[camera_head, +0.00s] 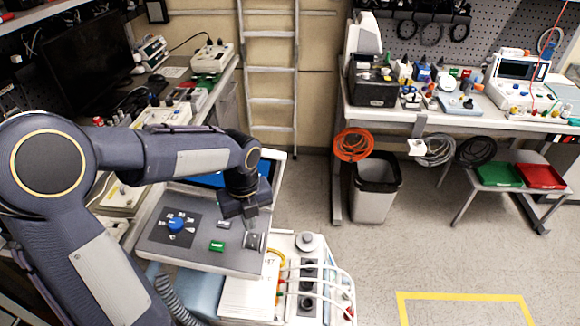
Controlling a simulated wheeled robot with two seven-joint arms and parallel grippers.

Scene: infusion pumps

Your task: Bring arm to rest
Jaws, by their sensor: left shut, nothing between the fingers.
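My left arm reaches in from the left, over a grey medical console (185,257). My left gripper (250,213) is shut and empty, pointing down just above the console's sloped panel. The panel has a blue dial (176,224) with numbers around it, a green button (217,246) and a dark switch (255,241) below the gripper. A blue screen (207,180) behind is partly hidden by my arm. Whether the fingertips touch the panel I cannot tell. My right arm is not in view.
A white unit (308,243) with hoses stands right of the panel. A cluttered workbench (440,119) is at the back right, with a bin (374,190) beneath. A ladder (270,70) leans at the back wall. The floor (430,250) on the right is clear, with yellow tape (465,295).

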